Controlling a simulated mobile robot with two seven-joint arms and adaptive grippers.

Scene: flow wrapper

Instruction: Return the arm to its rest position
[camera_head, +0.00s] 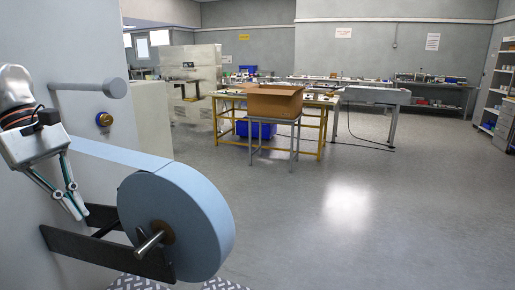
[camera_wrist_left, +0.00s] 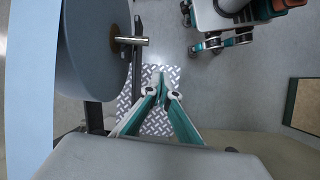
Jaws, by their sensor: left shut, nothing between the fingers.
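My left gripper (camera_head: 80,213) comes in from the left in the head view, pointing down beside the machine's grey wall. Its fingers are shut and empty; they also show together in the left wrist view (camera_wrist_left: 161,78). A large blue film roll (camera_head: 190,215) sits on a metal spindle (camera_head: 150,243) to the right of the gripper, held by dark brackets (camera_head: 105,250). The gripper looks close to the roll and brackets, but apart from the roll. The roll also shows at the upper left in the left wrist view (camera_wrist_left: 95,45).
Blue film (camera_head: 120,152) runs from the wall to the roll. A cardboard box (camera_head: 274,101) stands on a stool farther off. The floor (camera_head: 350,220) at right is clear.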

